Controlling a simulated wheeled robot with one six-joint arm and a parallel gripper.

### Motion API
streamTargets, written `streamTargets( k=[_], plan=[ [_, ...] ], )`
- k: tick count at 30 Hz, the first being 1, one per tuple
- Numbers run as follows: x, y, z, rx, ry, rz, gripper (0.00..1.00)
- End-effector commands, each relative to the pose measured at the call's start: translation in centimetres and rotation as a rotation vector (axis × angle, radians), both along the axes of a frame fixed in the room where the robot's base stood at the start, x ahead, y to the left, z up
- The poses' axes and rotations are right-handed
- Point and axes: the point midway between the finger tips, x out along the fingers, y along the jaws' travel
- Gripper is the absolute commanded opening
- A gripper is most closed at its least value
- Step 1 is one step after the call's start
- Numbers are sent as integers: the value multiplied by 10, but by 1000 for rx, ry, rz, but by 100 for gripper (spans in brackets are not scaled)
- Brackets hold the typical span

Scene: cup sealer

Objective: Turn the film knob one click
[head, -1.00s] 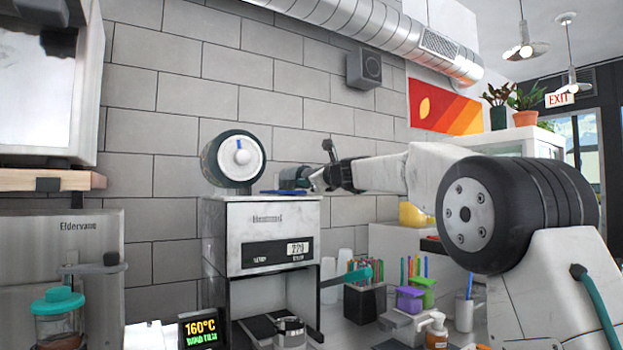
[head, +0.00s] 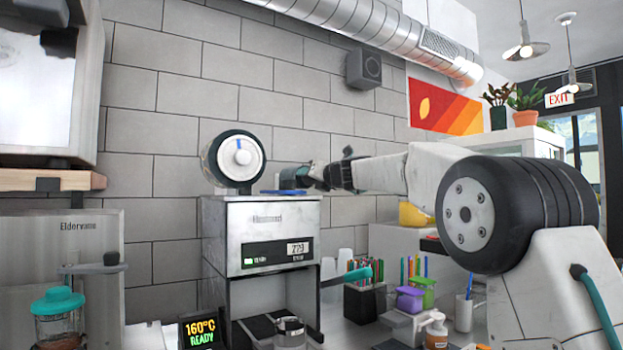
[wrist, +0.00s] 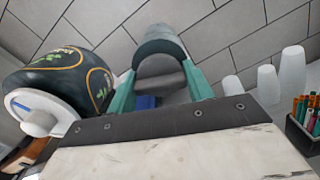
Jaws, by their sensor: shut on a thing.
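The film knob (head: 291,178) is a dark, round knob at the right of the cup sealer's (head: 262,235) top. In the wrist view, the knob (wrist: 160,68) shows a grey front with a dark green drum behind it. My gripper (head: 308,176) reaches it from the right, with its teal fingers on either side, shut on it. The film roll (head: 234,160), with a white hub and a blue mark, stands at the left of the sealer's top. The small display (head: 201,331) reads 160°C READY, and a green light shows on the sealer's panel.
A teal-ended lever (head: 350,277) sticks out at the sealer's right. Clear cups, a black straw holder (head: 364,301) and purple and green containers (head: 410,299) stand on the counter at right. A grey tiled wall is close behind.

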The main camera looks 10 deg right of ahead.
Motion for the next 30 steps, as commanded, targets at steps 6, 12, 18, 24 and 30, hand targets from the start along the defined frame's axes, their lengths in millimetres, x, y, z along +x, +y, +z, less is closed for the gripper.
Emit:
streamTargets(
  k=[6, 12, 18, 24, 30],
  plan=[
    [1, 0, -3, 91, 35, 1, 28],
    [1, 0, -4, 131, 48, 1, 28],
    [1, 0, -4, 141, 51, 1, 28],
    [1, 0, -4, 141, 51, 1, 28],
    [1, 0, -3, 140, 50, 1, 73]
  ],
)
